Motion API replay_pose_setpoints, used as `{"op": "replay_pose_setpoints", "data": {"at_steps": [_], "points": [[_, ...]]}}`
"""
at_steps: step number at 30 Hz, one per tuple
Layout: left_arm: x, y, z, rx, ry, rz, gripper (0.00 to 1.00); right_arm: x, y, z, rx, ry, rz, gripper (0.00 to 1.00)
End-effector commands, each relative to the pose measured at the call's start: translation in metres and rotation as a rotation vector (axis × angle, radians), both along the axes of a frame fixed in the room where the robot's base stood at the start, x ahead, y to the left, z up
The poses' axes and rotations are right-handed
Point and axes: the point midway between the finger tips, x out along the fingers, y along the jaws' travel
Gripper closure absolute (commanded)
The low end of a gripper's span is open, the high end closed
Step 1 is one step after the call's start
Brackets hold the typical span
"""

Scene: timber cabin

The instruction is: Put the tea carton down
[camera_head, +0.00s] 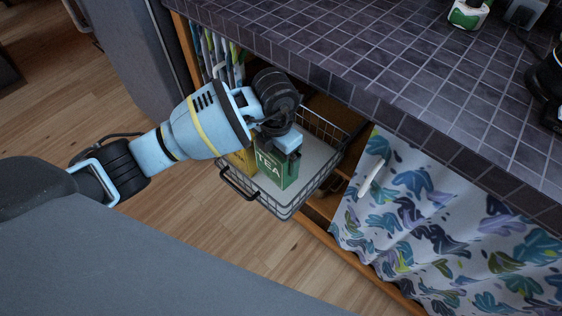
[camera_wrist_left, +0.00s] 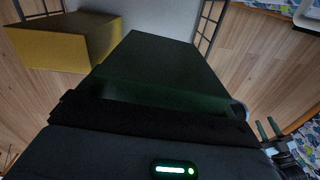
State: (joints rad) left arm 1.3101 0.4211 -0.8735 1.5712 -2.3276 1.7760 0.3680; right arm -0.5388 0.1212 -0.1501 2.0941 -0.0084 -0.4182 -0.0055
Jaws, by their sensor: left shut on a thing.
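The green tea carton (camera_head: 277,170), with pale TEA lettering, is upright inside a pulled-out wire basket (camera_head: 291,210) in the head view. My left gripper (camera_head: 280,143) is shut on the carton's top from above. I cannot tell whether the carton's bottom touches the basket's pale floor. In the left wrist view the carton (camera_wrist_left: 160,65) fills the middle, just beyond the dark gripper fingers (camera_wrist_left: 150,112).
A yellow box (camera_head: 243,160) stands in the basket close left of the carton; it also shows in the left wrist view (camera_wrist_left: 62,45). The basket floor right of the carton is bare. A tiled counter (camera_head: 400,75) overhangs behind, and a patterned curtain (camera_head: 430,215) hangs at right.

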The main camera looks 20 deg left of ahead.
Motion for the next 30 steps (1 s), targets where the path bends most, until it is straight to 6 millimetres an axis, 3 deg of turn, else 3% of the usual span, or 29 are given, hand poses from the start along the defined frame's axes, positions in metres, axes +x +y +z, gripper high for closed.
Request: {"op": "replay_pose_setpoints", "data": {"at_steps": [3,10,21,30], "points": [[0.001,-0.002,-0.004,-0.002,-0.001,0.063,0.34,0.0,0.0,-0.01,0.0,0.003,0.004,0.64],[0.002,-0.002,-0.006,-0.001,-0.002,0.083,0.34,0.001,0.001,-0.011,0.002,-0.001,0.005,0.64],[0.001,-0.002,-0.061,-0.001,0.0,0.082,0.34,0.001,0.002,-0.016,0.005,0.0,0.002,0.64],[0.001,-0.002,-0.069,-0.002,-0.001,0.08,0.34,0.003,0.003,-0.015,0.006,-0.003,0.0,0.64]]}}
